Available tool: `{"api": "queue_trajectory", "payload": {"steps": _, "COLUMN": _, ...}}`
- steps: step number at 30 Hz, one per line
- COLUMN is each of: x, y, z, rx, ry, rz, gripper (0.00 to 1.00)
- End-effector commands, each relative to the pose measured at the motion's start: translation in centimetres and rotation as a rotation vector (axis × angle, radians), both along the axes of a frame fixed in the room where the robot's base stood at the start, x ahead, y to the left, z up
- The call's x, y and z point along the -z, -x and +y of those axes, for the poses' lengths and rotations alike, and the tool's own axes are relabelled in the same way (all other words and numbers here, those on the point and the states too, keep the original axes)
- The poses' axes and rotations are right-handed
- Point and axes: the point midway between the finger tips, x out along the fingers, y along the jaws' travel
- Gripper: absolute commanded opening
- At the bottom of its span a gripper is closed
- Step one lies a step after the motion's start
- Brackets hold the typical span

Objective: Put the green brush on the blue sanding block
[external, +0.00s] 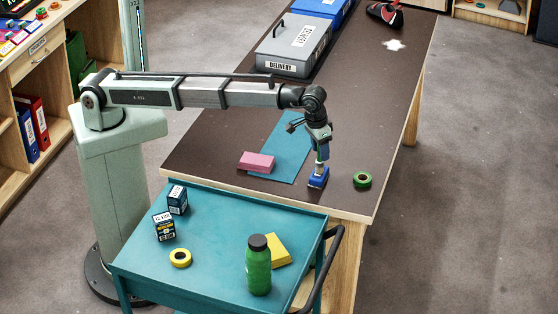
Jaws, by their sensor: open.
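The blue sanding block (318,179) lies near the front edge of the dark table. A slim upright thing with a green part, which looks like the green brush (319,156), stands over the block and appears to rest on it; contact is too small to be sure of. My gripper (319,146) points down at the brush's upper end, directly above the block. Its jaws are open; the fingers are small here, and I cannot tell whether they touch the brush.
A pink block (257,162) and blue sheet (291,147) lie left of the gripper. A green tape roll (362,180) lies to the right. A grey delivery box (293,46) stands farther back. A teal cart (215,215) in front holds a green bottle (258,266).

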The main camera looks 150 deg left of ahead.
Motion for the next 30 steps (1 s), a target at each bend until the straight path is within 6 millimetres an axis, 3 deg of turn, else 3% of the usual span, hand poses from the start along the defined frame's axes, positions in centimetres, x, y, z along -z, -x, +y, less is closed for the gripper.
{"api": "queue_trajectory", "payload": {"steps": 9, "x": -5.8, "y": -0.1, "z": -0.9, "rx": 0.000, "ry": -0.001, "rz": -0.001, "gripper": 0.49}}
{"api": "queue_trajectory", "payload": {"steps": 15, "x": -8.6, "y": -0.1, "z": -1.3, "rx": 0.000, "ry": 0.000, "rz": 0.001, "gripper": 0.49}}
{"api": "queue_trajectory", "payload": {"steps": 21, "x": -10.0, "y": 0.0, "z": -1.5, "rx": 0.000, "ry": 0.000, "rz": 0.000, "gripper": 0.49}}
{"api": "queue_trajectory", "payload": {"steps": 30, "x": -10.2, "y": 0.0, "z": -1.6, "rx": 0.000, "ry": 0.001, "rz": 0.001, "gripper": 0.49}}
